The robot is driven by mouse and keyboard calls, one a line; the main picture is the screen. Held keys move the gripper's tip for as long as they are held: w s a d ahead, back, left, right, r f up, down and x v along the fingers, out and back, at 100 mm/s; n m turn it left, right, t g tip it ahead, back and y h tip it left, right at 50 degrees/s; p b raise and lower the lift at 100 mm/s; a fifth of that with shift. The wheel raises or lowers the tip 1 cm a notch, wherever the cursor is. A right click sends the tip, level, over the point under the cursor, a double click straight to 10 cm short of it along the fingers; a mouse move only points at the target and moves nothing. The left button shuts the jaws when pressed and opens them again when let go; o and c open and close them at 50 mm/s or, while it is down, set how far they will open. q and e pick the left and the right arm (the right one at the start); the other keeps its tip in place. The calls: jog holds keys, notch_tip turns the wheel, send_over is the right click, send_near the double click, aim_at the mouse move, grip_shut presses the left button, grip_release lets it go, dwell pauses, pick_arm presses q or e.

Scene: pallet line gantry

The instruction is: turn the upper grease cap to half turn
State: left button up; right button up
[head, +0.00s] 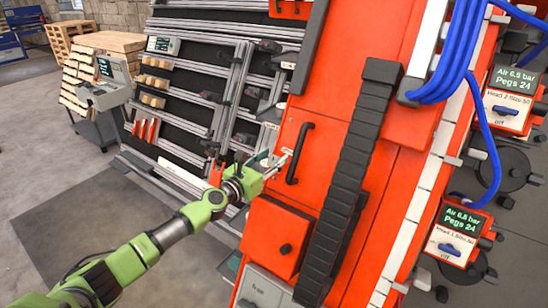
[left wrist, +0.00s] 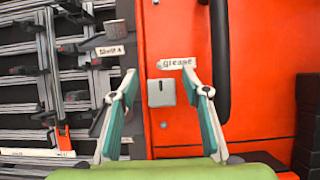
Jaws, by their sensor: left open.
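My left gripper (head: 277,160) reaches the left edge of the red machine in the head view. In the left wrist view my left gripper (left wrist: 159,75) is open and empty, with its fingers spread either side of a small grey square fitting (left wrist: 161,93). The fitting has a dark mark or slot and sits on the red face, just under a white label reading "grease" (left wrist: 178,63). I cannot tell whether this fitting is the upper grease cap, or how far it is turned. No finger visibly touches it. My right gripper is not in view.
A black bar handle (head: 299,153) stands out from the red face; it also runs close to the right finger in the left wrist view (left wrist: 221,60). A black ribbed cable chain (head: 350,170) lies to the right. A dark rack with metal rails (head: 190,90) stands left.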

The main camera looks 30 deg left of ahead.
pick_arm(q)
jog(key=shift+w+d, duration=0.1)
jog(key=shift+w, duration=0.4)
pick_arm(e)
jog(key=shift+f, duration=0.1)
jog(key=shift+d, duration=0.1)
pick_arm(q)
jog(key=c, duration=1.1)
pick_arm(e)
jog(key=shift+d, duration=0.2)
jog(key=shift+f, duration=0.15)
